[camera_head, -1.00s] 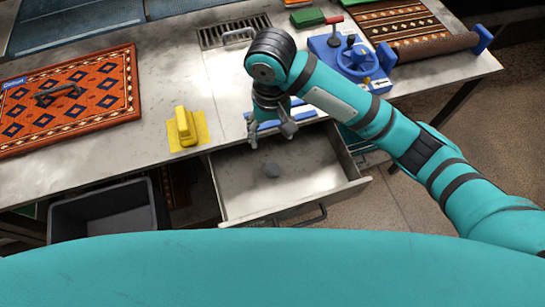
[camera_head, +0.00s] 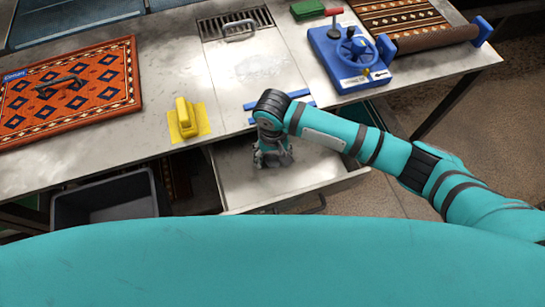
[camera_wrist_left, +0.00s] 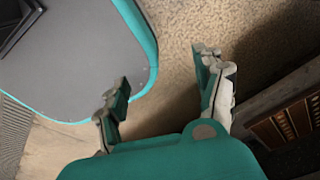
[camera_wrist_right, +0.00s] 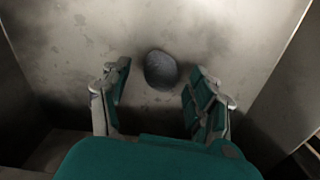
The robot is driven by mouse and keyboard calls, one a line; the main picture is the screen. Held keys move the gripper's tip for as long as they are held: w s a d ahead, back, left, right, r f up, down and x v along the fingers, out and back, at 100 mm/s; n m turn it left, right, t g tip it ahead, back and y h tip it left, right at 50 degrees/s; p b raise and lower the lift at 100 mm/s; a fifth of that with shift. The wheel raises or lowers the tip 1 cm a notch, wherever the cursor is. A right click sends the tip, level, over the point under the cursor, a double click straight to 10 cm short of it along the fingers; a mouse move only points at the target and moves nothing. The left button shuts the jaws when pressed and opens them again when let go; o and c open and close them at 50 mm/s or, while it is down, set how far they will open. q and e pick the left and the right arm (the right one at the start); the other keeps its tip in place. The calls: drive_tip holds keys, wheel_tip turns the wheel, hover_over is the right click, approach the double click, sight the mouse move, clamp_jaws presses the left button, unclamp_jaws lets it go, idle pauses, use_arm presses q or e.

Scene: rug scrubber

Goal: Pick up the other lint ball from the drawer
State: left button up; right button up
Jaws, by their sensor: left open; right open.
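The open metal drawer (camera_head: 315,172) juts out from under the table's front edge. In the right wrist view a dark grey, round lint ball (camera_wrist_right: 161,70) lies on the drawer floor (camera_wrist_right: 90,45). My right gripper (camera_wrist_right: 160,95) is open above the drawer, with the ball ahead of and between its spread fingers, not gripped. In the head view my right gripper (camera_head: 273,158) points down into the drawer and hides the ball. My left gripper (camera_wrist_left: 165,88) is open and empty over the bare floor, and is not in the head view.
A dark bin (camera_head: 108,200) stands left of the drawer. On the table are a patterned rug (camera_head: 75,95), a yellow brush-like tool (camera_head: 186,120), a blue device (camera_head: 345,60) and a metal grate (camera_head: 225,24). The drawer walls stand close around my right gripper.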

drive_tip(key=shift+f, duration=0.65)
drive_tip(key=c, duration=0.8)
drive_tip(key=shift+c, duration=0.2)
